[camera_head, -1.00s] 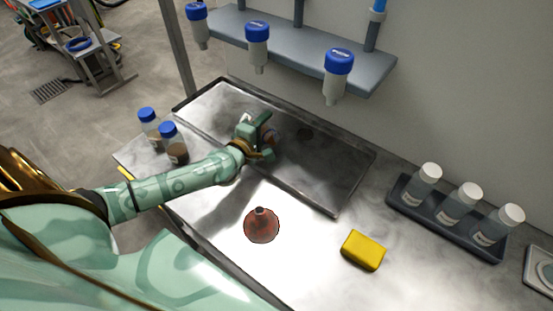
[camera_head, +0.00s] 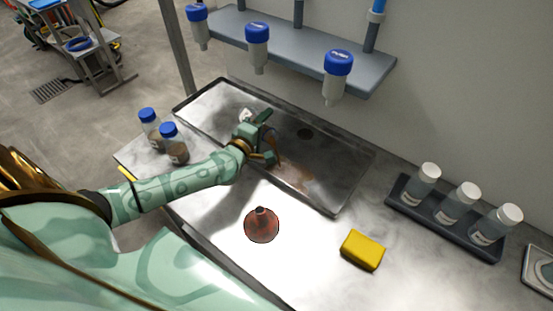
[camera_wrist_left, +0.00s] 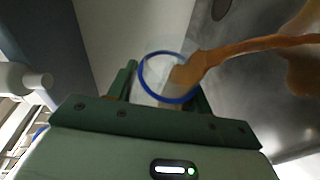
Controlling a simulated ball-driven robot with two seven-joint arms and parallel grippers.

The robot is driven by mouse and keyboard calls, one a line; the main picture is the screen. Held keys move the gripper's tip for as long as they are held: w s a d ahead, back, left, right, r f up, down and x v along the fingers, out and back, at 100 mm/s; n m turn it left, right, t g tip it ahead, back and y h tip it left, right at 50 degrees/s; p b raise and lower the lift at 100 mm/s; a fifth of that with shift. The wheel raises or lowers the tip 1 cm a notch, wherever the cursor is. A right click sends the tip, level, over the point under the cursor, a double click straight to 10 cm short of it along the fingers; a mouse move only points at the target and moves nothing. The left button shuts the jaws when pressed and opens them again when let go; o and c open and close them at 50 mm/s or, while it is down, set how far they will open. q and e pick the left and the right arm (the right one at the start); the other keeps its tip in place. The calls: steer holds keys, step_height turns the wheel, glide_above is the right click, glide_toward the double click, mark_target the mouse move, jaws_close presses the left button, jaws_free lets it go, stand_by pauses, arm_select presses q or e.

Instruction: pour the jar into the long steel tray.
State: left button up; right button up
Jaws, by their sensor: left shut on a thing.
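My left gripper (camera_head: 262,140) is shut on a clear jar (camera_head: 245,115) and holds it strongly tilted above the long steel tray (camera_head: 225,100). In the left wrist view, the jar's open mouth with a blue rim (camera_wrist_left: 146,82) sits between the fingers of the gripper (camera_wrist_left: 163,88). A stream of brown liquid (camera_wrist_left: 240,47) runs out of the mouth. In the head view, brown liquid (camera_head: 305,183) spreads on the tray floor near its front edge. The gripper hides much of the jar there. My right gripper is not in view.
Two blue-capped jars (camera_head: 172,143) stand left of the tray. A dark rack (camera_head: 430,222) holds white-capped bottles at right. A shelf (camera_head: 300,52) with blue-topped funnels overhangs the back.

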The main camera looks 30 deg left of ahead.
arm_select(q)
steer(key=shift+w+a+r+m, duration=0.2)
steer(key=shift+a+r+m, duration=0.05)
steer(key=shift+a+m, duration=0.2)
stand_by(0.3)
steer(key=shift+r+m+t+p, duration=0.3)
steer(key=shift+r+m+t, duration=0.15)
steer(key=shift+m, duration=0.2)
stand_by(0.6)
steer(key=shift+s+d+r+m, duration=0.1)
steer(key=shift+m, duration=0.2)
